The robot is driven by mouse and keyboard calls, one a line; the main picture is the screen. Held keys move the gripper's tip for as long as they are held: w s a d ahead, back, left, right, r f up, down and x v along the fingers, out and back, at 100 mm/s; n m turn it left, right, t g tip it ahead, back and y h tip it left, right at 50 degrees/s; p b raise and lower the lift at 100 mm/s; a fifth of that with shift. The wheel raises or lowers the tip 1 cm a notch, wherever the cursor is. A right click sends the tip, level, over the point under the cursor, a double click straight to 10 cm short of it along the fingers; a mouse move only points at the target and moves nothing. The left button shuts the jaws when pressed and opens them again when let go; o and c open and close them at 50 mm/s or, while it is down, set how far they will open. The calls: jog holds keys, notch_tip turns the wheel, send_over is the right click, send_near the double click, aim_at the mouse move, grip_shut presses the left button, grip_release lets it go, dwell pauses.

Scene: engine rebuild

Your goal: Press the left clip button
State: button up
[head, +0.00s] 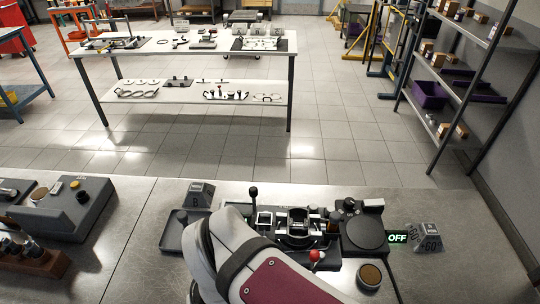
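A dark fixture (300,228) with a ring-like clamp in its middle stands on the metal bench. A lever with a black knob (253,192) rises at its left, and a lever with a red ball (317,255) is at its front. Small pale-framed parts sit left of the clamp. I cannot make out which part is the left clip button; it is too small to tell or hidden. My white arm with a maroon panel covers the fixture's front left. My gripper does not show, so its state and its distance from the fixture cannot be seen.
Right of the fixture are a round black disc (364,232), a lit OFF sign (397,238), an angle block (429,238) and a brown-topped round piece (370,275). A dark tray (172,238) and a grey control box (72,216) stand left. Bare bench lies between them.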

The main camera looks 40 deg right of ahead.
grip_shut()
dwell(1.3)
